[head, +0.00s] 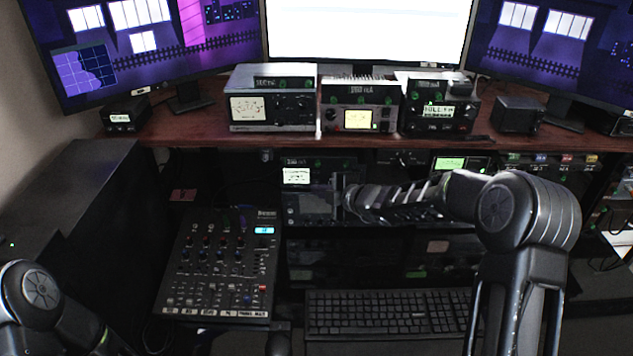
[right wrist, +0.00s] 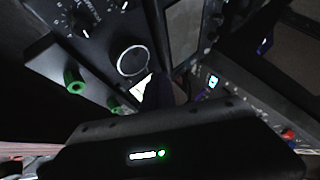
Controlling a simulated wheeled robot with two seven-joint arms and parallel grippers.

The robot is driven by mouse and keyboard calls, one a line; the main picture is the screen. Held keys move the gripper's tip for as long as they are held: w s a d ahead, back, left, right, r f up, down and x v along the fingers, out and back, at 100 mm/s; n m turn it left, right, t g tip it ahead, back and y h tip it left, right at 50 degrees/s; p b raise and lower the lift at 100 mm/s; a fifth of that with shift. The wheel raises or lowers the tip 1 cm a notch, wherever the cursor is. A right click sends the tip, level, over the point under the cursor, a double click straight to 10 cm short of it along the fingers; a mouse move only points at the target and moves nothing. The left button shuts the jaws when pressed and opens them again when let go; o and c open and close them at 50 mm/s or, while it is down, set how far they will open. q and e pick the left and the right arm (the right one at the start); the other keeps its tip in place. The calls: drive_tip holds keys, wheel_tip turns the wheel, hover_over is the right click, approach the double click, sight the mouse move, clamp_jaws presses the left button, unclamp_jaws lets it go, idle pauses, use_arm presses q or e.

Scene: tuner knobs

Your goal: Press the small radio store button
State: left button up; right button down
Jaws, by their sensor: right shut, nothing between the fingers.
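My right arm reaches in from the right in the head view, and its gripper (head: 343,195) is shut and empty. It is at the front of a dark radio unit (head: 297,200) with a lit white display, below the desk shelf. The gripper and arm cover part of that unit's right side. In the right wrist view, a dark panel (right wrist: 95,55) with knobs, a ring-shaped dial and green terminals lies close by. I cannot make out the store button or tell whether the fingertips touch the panel.
A mixer (head: 222,265) with a blue display stands left of a keyboard (head: 390,312). On the red-brown shelf (head: 200,112) stand a meter unit (head: 272,105), a yellow-display unit (head: 358,112) and a green-display radio (head: 438,112). Monitors stand behind.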

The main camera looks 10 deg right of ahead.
drive_tip(key=shift+w+d, duration=0.1)
drive_tip(key=shift+w, duration=0.15)
drive_tip(key=shift+w+d+r+p, duration=0.1)
drive_tip(key=shift+w+p, duration=0.25)
drive_tip(key=shift+p, duration=0.05)
idle(0.5)
idle(0.4)
drive_tip(key=shift+s+b, duration=0.3)
drive_tip(key=shift+b, duration=0.15)
drive_tip(key=shift+s+a+b, duration=0.2)
drive_tip(key=shift+s+b, duration=0.1)
drive_tip(key=shift+s, duration=0.15)
drive_tip(key=s+b, duration=0.2)
drive_tip(key=s+a+b, duration=0.1)
drive_tip(key=s, duration=0.2)
drive_tip(key=shift+a+b, duration=0.15)
drive_tip(key=shift+b, duration=0.25)
